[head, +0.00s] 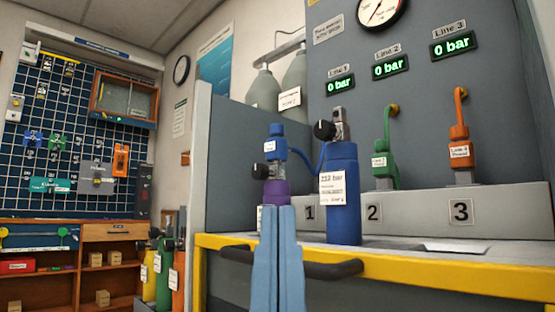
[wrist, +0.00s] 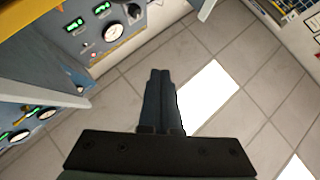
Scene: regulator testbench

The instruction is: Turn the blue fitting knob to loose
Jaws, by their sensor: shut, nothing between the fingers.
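A blue fitting (head: 276,148) with a narrower blue top stands at the left end of the bench in the head view. A blue hose (head: 308,158) runs from it to the right. A black round knob (head: 258,171) and a white label sit just below, above a purple part (head: 276,191). My gripper (head: 279,208) is shut and empty, its fingers pointing up in front of the purple part in the picture and hiding what lies below. It also shows in the wrist view (wrist: 160,72), over floor tiles, with no fitting visible there.
A blue cylinder (head: 343,205) with a black valve knob (head: 324,130) and a pressure tag stands near station 1. Green (head: 380,162) and orange (head: 460,150) fittings are at stations 2 and 3. A dark handle bar (head: 325,270) projects from the yellow bench edge (head: 450,278). Coloured cylinders (head: 163,275) stand left.

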